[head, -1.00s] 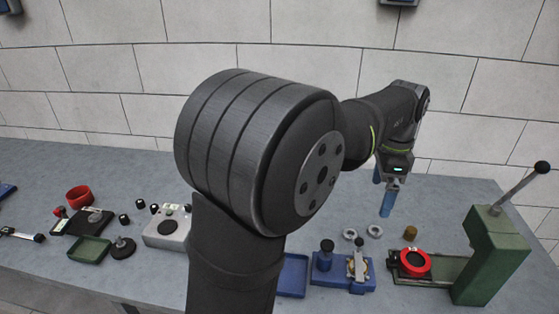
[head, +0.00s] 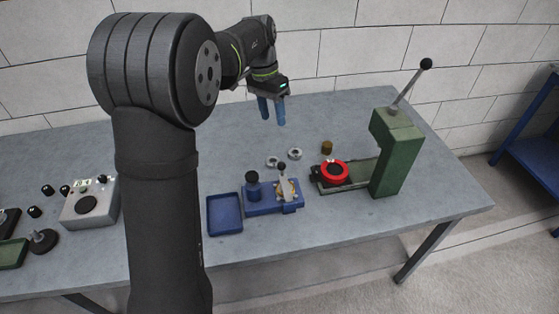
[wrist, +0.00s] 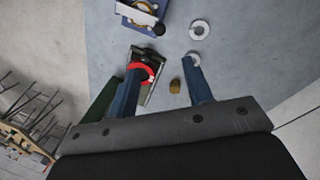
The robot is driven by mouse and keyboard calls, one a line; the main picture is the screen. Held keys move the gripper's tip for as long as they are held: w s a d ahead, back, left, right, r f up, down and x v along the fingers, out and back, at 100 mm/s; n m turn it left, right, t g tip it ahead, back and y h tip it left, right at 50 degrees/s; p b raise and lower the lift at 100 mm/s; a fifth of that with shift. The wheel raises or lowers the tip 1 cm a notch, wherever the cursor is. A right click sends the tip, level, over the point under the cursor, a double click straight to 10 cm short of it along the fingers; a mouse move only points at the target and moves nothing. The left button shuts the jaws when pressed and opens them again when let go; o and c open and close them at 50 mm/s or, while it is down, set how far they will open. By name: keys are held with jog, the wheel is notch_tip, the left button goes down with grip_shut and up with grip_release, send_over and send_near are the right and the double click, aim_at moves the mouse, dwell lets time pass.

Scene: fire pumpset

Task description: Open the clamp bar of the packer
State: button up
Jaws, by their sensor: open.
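The packer (head: 262,208) is a blue block on the table with a dark round knob at its left. Its clamp bar (head: 286,189), a pale metal bar with a dark tip, lies across a brass-coloured part at the block's right. The packer also shows at the top edge of the wrist view (wrist: 126,20), partly cut off, with the pale bar (wrist: 139,14) across it. My gripper (head: 272,112) is open and empty, its two blue fingers pointing down above the back of the table, behind and apart from the packer. In the wrist view my fingers (wrist: 165,74) are spread wide.
Right of the packer stand a red ring (head: 334,171) on a fixture and a tall green press (head: 398,150) with a raised lever. Two metal rings (head: 295,154) and a brass cylinder (head: 327,147) lie behind. A blue tray (head: 225,213) is at left.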

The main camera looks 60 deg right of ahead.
aim_at(281, 163)
jog(key=s+f, duration=0.1)
jog(key=f, duration=0.4)
jog(key=s+f, duration=0.1)
jog(key=f, duration=0.5)
jog(key=s+f, duration=0.1)
jog(key=f, duration=0.4)
jog(key=shift+s+a+f, duration=0.1)
jog(key=shift+a+f, duration=0.1)
jog(key=shift+a, duration=0.15)
grip_shut()
